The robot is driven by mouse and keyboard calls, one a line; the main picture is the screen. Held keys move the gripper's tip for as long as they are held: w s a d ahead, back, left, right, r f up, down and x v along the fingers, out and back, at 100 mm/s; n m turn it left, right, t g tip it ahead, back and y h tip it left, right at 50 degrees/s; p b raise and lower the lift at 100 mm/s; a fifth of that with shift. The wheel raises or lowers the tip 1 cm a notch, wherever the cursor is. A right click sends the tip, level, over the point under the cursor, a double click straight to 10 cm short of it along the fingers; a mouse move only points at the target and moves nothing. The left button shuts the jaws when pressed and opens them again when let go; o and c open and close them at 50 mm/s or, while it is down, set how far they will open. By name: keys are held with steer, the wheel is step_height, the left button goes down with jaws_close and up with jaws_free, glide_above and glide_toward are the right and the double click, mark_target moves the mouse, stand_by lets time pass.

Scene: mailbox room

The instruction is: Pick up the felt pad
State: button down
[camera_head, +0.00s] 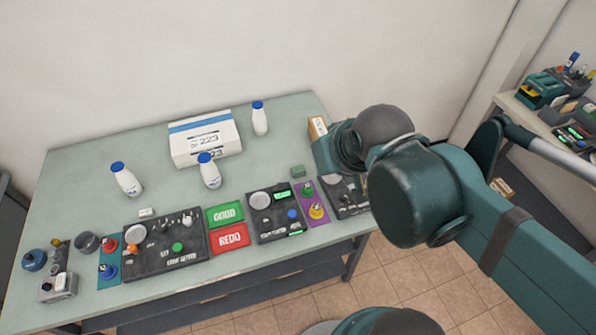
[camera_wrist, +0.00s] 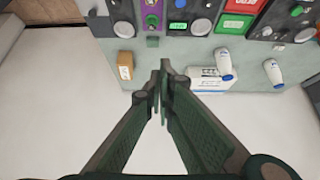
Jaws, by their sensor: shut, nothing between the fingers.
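A small dull-green piece, which looks like the felt pad (camera_head: 298,171), lies on the table behind the black control panels. It also shows in the wrist view as a small green square (camera_wrist: 152,42), just beyond my fingertips in the picture and apart from them. My gripper (camera_wrist: 160,72) is shut, with its fingertips together and nothing between them. In the head view my arm's wrist covers the table's right end, and the fingers cannot be made out.
A brown box (camera_head: 317,128) stands near the pad and partly behind my wrist. A white carton (camera_head: 204,138) and white bottles with blue caps (camera_head: 259,118) stand further left. Control panels (camera_head: 272,212) line the front edge. The table (camera_head: 75,170) has bare space at left.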

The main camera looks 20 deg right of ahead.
stand_by(0.4)
steer(key=c, duration=2)
jaws_free()
steer(key=shift+o, duration=0.2)
steer(key=n+g+h+b, duration=0.2)
steer(key=n+g+h, duration=0.35)
steer(key=n, duration=1.15)
glide_above(292, 171)
step_height(292, 171, down, 23)
steer(key=g+y, duration=0.1)
steer(key=g, duration=0.1)
steer(key=shift+a+f+n, duration=0.4)
steer(key=shift+f+n, duration=0.1)
steer(key=shift+f, duration=0.15)
steer(key=shift+b+x, duration=0.35)
steer(key=shift+x, duration=0.95)
